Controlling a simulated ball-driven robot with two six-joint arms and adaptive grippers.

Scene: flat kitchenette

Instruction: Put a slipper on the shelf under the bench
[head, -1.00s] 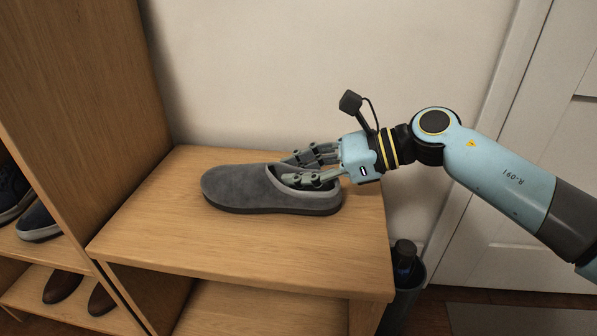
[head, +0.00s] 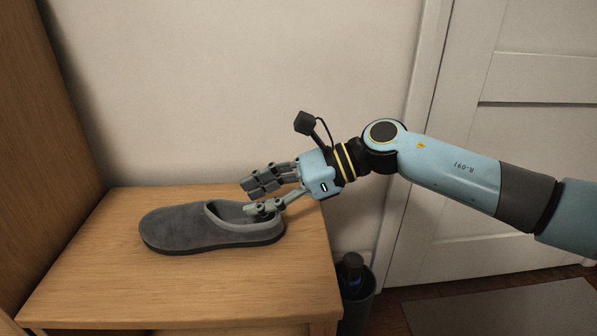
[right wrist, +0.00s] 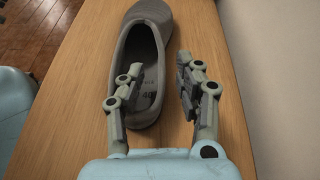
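A grey slipper (head: 185,230) with a dark sole lies upright on the wooden bench top (head: 85,275), toe to the left, heel towards my right gripper (head: 252,198). In the right wrist view, the slipper (right wrist: 150,12) points away and its insole shows. My right gripper (right wrist: 159,65) is open there: one finger is over the slipper's opening, the other beyond its side, with the side wall between them. I cannot tell whether either finger touches it. The shelf under the bench is hidden below the top. My left gripper is not in view.
A tall wooden cabinet side (head: 50,130) stands left of the bench, and a wall (head: 230,90) runs behind. A white door (head: 500,130) and grey mat (head: 510,310) are further right.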

